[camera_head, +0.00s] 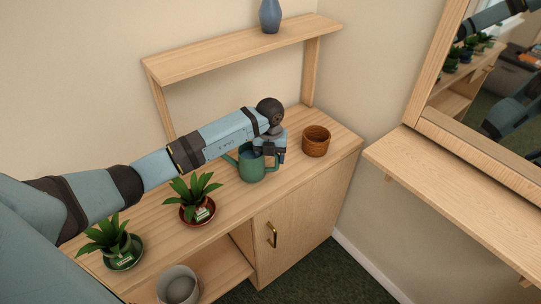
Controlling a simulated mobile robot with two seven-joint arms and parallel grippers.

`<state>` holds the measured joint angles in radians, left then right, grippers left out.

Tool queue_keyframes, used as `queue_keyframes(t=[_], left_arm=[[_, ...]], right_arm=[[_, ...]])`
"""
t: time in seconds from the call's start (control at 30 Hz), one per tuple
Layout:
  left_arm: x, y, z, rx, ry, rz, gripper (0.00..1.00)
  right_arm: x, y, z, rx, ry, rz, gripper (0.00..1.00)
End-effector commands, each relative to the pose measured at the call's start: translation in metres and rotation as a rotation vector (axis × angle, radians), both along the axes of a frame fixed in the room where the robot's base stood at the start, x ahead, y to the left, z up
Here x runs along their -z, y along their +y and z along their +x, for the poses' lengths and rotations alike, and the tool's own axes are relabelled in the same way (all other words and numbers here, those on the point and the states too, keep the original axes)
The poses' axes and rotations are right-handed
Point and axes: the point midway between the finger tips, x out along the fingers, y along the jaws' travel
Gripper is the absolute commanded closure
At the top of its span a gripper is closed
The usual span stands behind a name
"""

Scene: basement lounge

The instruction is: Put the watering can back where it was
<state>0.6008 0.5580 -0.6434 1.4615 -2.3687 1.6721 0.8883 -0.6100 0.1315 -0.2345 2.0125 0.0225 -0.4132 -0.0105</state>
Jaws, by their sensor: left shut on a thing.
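The green watering can (252,170) is at the middle of the wooden cabinet top (225,215), just left of a brown pot. My left arm comes in from the left, and my left gripper (266,151) is over the can from behind and above, shut on it. The fingertips are partly hidden at the can. The can looks upright; I cannot tell whether its base touches the wood. My right gripper is not in view.
A brown pot (315,141) stands right of the can. Potted plants (196,198) and (110,240) stand to the left. A raised shelf (240,50) with a blue vase (270,16) spans the back. A grey pot (177,285) is below. A mirror (490,90) hangs right.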

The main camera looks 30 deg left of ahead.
Motion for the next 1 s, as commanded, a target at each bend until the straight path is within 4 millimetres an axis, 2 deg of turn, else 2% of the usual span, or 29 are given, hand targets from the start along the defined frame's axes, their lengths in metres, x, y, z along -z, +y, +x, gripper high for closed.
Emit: queue_keyframes(t=[0.13,0.17,0.27,0.53,0.67,0.77,1.0], left_arm=[[0.003,0.000,0.000,0.000,-0.001,0.000,1.00],[0.004,0.000,0.000,0.000,0.000,0.000,0.36],[0.003,0.000,0.000,0.000,0.000,0.000,0.13],[0.003,0.000,0.000,0.000,0.000,0.000,0.12],[-0.005,0.000,0.000,0.001,-0.001,0.000,0.12],[-0.020,0.001,0.001,0.001,-0.004,0.002,0.12],[-0.073,0.001,0.000,0.001,-0.004,0.001,0.12]], right_arm=[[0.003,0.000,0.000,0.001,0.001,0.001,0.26],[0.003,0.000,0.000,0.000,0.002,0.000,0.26],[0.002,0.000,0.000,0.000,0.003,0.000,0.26],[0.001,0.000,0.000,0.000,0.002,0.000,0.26],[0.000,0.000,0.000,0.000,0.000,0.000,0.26],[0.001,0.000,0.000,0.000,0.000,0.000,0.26],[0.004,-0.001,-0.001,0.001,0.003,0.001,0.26]])
